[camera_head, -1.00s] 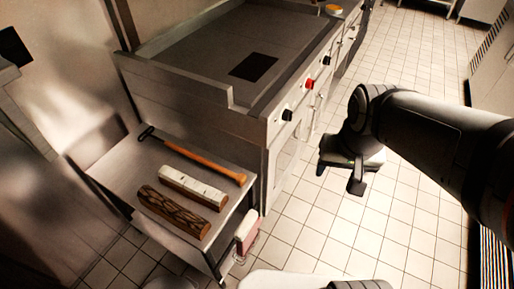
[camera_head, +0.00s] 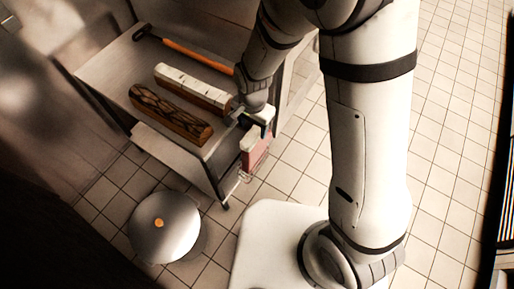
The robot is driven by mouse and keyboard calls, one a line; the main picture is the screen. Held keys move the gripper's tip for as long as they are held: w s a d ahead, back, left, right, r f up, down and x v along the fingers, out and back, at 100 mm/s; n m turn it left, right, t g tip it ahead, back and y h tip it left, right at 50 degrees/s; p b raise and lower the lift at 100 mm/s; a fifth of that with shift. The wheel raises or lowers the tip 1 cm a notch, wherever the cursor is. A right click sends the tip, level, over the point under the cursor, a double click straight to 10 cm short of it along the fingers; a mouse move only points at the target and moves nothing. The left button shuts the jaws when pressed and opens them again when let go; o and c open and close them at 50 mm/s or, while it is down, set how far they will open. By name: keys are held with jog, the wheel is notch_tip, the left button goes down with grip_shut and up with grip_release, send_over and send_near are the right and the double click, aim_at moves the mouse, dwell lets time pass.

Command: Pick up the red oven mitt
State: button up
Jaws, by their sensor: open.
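A muted red piece with a pale upper part, which looks like the oven mitt (camera_head: 257,156), hangs at the right end of the low metal table (camera_head: 110,62). My gripper (camera_head: 250,120) is open right above it, at the table's right edge. The gripper's fingers cover the mitt's top, so I cannot tell whether they touch it. Nothing shows held between the fingers.
On the table lie a hammer with an orange handle (camera_head: 190,55), a pale log-shaped bar (camera_head: 192,84) and a dark brown patterned log (camera_head: 168,112). A round metal lid-like object (camera_head: 164,226) with an orange knob is below. Tiled floor (camera_head: 452,130) is clear at the right.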

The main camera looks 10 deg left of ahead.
aim_at(258, 145)
jog(key=f, duration=0.2)
jog(key=f+b, duration=0.1)
jog(key=f, duration=0.2)
jog(key=shift+w+d+f+b, duration=0.2)
jog(key=shift+d+f+b, duration=0.15)
grip_shut()
dwell(0.3)
